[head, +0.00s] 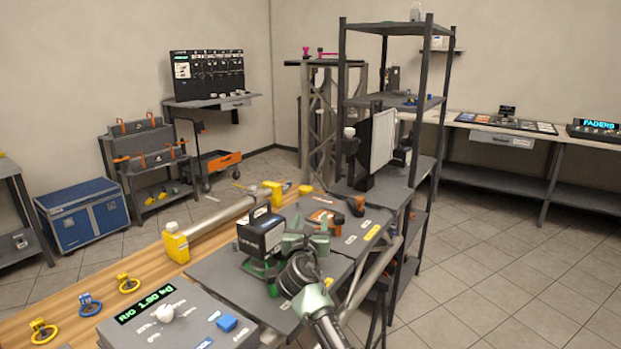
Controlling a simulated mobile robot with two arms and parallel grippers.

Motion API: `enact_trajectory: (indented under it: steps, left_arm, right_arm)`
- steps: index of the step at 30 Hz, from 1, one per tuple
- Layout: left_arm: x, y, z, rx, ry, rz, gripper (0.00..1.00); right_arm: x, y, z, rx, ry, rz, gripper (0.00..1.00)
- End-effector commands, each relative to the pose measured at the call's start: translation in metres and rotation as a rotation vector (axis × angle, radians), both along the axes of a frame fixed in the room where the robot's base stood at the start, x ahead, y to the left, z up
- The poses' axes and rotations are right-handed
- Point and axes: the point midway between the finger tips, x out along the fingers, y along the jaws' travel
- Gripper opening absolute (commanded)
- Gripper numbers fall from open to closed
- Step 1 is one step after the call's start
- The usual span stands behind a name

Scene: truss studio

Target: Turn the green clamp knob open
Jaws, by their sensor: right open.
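A black box-shaped device (261,236) with a handle stands on a grey panel of the workbench, on a green clamp base (256,268). A small green knob-like part (272,290) shows at the base's front, close to my right arm. My right gripper (301,242) is just right of the black device, above the panel, with its jaws open. The arm partly hides the panel and the area behind the wrist, so I cannot tell whether a finger touches any clamp part. The knob's turn position is too small to read. My left gripper is out of view.
An orange clamp (322,216) and a black-and-orange part (357,206) lie on the panel behind. A yellow-ended tube (222,222) lies along the wooden bench. A control panel with a green display (146,304) is at front left. A tall rack (425,120) stands behind right.

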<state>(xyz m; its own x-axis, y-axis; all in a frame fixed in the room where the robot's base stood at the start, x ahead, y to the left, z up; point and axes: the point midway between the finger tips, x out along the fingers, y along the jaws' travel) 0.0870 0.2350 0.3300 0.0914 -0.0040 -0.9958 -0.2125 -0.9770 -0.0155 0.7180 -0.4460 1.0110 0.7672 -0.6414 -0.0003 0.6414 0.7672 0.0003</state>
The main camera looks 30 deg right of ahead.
Motion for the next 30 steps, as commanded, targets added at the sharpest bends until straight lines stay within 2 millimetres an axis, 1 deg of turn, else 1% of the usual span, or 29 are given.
enact_trajectory:
  steps: [1, 6, 12, 15, 18, 21, 30]
  left_arm:
    - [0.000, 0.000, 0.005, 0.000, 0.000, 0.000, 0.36]
    - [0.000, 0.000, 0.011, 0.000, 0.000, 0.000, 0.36]
    - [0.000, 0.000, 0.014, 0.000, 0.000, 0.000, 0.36]
    - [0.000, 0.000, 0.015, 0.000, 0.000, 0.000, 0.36]
    - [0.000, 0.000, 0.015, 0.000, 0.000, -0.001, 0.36]
    - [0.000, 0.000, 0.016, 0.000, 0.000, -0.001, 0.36]
    - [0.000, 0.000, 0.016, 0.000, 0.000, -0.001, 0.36]
  right_arm:
    - [0.000, 0.000, 0.018, -0.002, -0.005, 0.000, 0.55]
    - [0.000, 0.000, 0.060, -0.003, -0.005, 0.000, 0.55]
    - [0.000, 0.000, 0.106, -0.003, -0.003, 0.000, 0.55]
    - [0.000, 0.000, 0.124, -0.003, -0.002, 0.000, 0.55]
    - [0.000, 0.000, 0.136, -0.001, -0.002, 0.000, 0.55]
    - [0.000, 0.000, 0.143, -0.001, 0.002, 0.000, 0.55]
    - [0.000, 0.000, 0.146, 0.000, 0.003, 0.000, 0.55]
